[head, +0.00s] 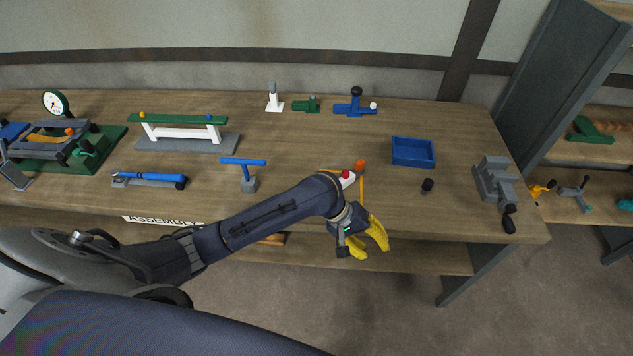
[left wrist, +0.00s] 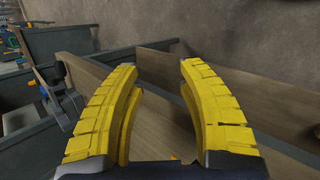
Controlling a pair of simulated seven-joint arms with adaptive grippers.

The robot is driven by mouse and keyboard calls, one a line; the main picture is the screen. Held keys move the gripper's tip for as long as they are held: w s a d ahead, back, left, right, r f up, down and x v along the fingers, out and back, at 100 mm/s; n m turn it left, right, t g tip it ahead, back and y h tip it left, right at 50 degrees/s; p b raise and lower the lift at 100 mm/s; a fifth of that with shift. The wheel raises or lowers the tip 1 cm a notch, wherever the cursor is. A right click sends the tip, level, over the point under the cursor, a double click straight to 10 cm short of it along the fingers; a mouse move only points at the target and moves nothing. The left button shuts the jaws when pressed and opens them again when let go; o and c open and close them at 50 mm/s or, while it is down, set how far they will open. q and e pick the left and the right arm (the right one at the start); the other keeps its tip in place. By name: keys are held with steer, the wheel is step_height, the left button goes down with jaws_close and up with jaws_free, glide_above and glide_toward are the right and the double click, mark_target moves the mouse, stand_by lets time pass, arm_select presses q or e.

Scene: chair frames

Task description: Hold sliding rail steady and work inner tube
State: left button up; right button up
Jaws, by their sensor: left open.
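My left gripper (head: 374,246) has yellow fingers and hangs just off the front edge of the workbench. In the left wrist view its two fingers (left wrist: 158,68) are spread apart with nothing between them. An orange frame-like part with an orange knob (head: 360,166) stands on the bench behind my left wrist, which hides much of it. I cannot tell whether it is the sliding rail or holds the inner tube. A green bar on white posts (head: 178,119) and a blue rod-shaped tool (head: 148,179) lie farther left, apart from the gripper. My right gripper is not in view.
A blue tray (head: 413,152), a small black knob (head: 427,186) and a grey vise (head: 496,182) are right of my gripper. A lower shelf (head: 420,260) runs under the bench. The front right bench top is mostly clear.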

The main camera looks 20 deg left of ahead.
arm_select(q)
steer(key=w+a+r+m+t+y, duration=0.1)
steer(key=w+a+r+m+t, duration=0.15)
steer(key=a+r, duration=0.4)
steer(key=w+a+r+m+t+y, duration=0.1)
steer(key=w+a+r+m, duration=0.25)
steer(key=a+r, duration=0.35)
steer(key=a+f+m+y, duration=0.2)
steer(key=a, duration=0.1)
steer(key=w+a+f+m+g+y, duration=0.1)
steer(key=a+y, duration=0.1)
steer(key=shift+a+f+m, duration=0.2)
steer(key=shift+f+m, duration=0.1)
steer(key=shift+f, duration=0.75)
steer(key=shift+x, duration=3.7)
steer(key=shift+w+a, duration=0.1)
steer(key=shift+a, duration=0.1)
jaws_close()
steer(key=shift+f, duration=0.1)
